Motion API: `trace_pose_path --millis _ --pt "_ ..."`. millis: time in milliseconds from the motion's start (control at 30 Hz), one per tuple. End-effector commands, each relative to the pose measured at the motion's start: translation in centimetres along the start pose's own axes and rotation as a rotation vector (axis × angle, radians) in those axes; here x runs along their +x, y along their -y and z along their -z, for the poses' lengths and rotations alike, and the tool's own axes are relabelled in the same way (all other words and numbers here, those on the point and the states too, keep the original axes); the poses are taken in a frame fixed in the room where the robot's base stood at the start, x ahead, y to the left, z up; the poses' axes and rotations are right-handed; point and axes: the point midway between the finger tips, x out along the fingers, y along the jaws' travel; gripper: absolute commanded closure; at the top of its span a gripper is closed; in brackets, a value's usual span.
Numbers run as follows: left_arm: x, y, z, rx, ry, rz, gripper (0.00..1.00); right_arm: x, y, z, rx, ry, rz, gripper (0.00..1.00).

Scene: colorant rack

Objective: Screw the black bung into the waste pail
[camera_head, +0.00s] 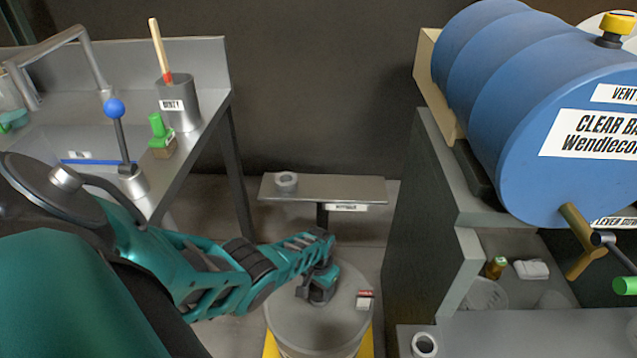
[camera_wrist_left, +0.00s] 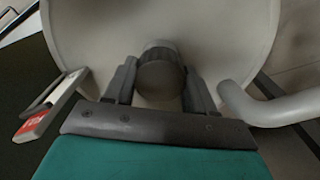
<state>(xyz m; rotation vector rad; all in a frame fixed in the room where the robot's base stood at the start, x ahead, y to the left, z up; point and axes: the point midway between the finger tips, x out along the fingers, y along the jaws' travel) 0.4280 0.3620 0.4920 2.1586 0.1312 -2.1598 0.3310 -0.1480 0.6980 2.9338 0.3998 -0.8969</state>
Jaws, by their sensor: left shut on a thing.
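My left gripper (camera_head: 320,290) is over the pail's top, pointing down. In the left wrist view its fingers (camera_wrist_left: 160,90) are shut on the dark round black bung (camera_wrist_left: 160,76), one on each side. The bung is at the pail's top; the opening beneath is hidden, so I cannot tell how deep it sits. My right gripper is out of view.
A small red-and-white tag (camera_head: 366,300) is at the pail's right side. A grey shelf (camera_head: 345,190) with a ring on it stands behind. A metal bench (camera_head: 205,90) is at the left. A blue drum (camera_head: 510,100) lies on a cabinet at the right.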

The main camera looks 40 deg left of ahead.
Motion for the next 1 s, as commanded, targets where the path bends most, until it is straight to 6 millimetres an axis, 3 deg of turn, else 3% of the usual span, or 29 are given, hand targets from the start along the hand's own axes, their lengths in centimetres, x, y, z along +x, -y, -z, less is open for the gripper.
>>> trace_pose_path --millis 700,833,1000 --pt "0.2 -0.1 0.0 1.012 -0.002 0.002 0.77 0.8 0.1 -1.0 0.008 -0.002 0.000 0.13" --pt "0.2 -0.1 0.0 1.148 -0.002 0.001 0.77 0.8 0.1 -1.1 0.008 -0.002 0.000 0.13" --pt "0.1 -0.1 0.1 1.192 -0.003 0.000 0.78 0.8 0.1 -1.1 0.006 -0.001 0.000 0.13"
